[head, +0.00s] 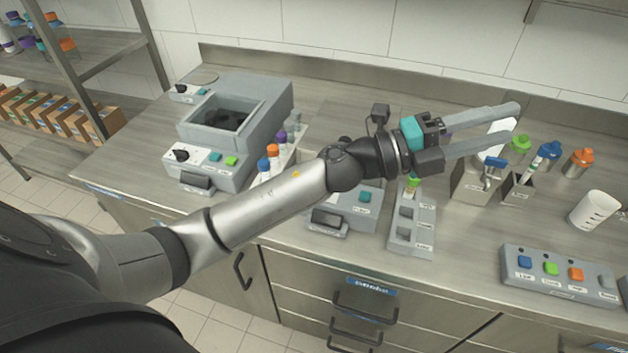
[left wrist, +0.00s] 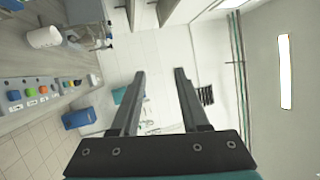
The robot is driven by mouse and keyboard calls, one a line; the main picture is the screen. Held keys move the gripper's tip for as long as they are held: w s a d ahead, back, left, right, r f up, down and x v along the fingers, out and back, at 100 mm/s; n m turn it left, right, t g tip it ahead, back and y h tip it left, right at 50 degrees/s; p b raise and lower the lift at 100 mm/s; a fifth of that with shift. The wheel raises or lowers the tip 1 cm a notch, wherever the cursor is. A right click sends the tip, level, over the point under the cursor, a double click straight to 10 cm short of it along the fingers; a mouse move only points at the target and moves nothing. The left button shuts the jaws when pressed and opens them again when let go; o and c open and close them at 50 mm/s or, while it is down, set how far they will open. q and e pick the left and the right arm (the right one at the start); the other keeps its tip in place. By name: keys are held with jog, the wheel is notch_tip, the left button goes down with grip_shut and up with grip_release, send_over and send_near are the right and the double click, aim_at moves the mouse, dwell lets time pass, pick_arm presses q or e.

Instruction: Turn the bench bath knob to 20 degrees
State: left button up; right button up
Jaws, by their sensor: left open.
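The bench bath (head: 245,105) is a grey box with an open dark basin, at the left of the bench. A black knob (head: 181,155) sits on its white front panel, beside a teal and a green button; I cannot read its angle. My left arm crosses the head view, and my left gripper (head: 514,123) is open and empty above the right part of the bench, far to the right of the knob. Its two parallel fingers also show in the left wrist view (left wrist: 160,75), with nothing between them. My right gripper is in neither view.
Bottles, including an orange-capped one (head: 272,158), stand right of the bath. A grey button box (head: 560,275) and a white beaker (head: 594,210) are at the bench's right. A grey slotted block (head: 412,232) stands near the front edge. Shelving (head: 75,60) is at far left.

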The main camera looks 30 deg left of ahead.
pick_arm(q)
notch_tip(320, 180, down, 9)
jog(key=s+a+m+g+y, duration=0.25)
jog(key=m+g+y, duration=0.35)
jog(key=m+g, duration=0.45)
jog(key=w+a+f+g+y, duration=0.15)
jog(key=a+y, duration=0.95)
jog(key=a, duration=1.4)
jog(key=f, duration=1.4)
jog(key=shift+w+f, duration=0.2)
jog(key=shift+f, duration=0.15)
jog(key=shift+c, duration=0.2)
grip_shut()
